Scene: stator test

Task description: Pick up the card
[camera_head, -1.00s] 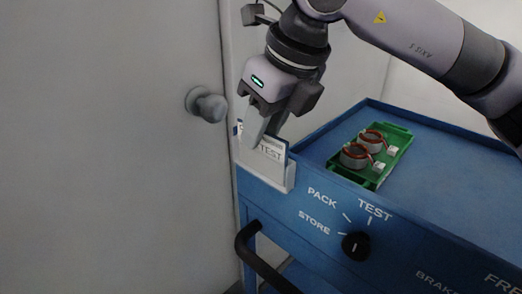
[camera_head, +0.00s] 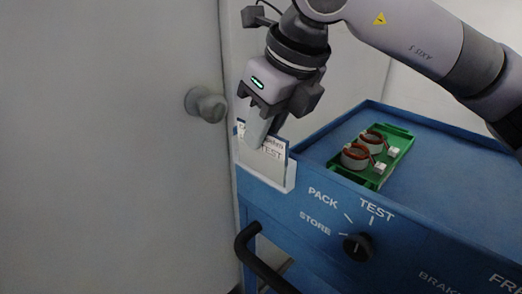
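The card (camera_head: 273,152) is white with a blue edge and the word TEST. It stands upright in a pale holder (camera_head: 290,178) at the front left corner of the blue cart. Its upper part shows. My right gripper (camera_head: 262,136) points down at the card's top from above, with one pale finger in front of the card's face, covering part of the print. The other finger is mostly hidden, so I cannot tell whether they are closed on the card. My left gripper is not in view.
A green tray (camera_head: 368,178) with two copper-wound stators stands on the blue cart top (camera_head: 450,190). The cart front has a black knob (camera_head: 357,247) and a dark handle (camera_head: 262,262). A grey door with a round knob (camera_head: 206,104) is close on the left.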

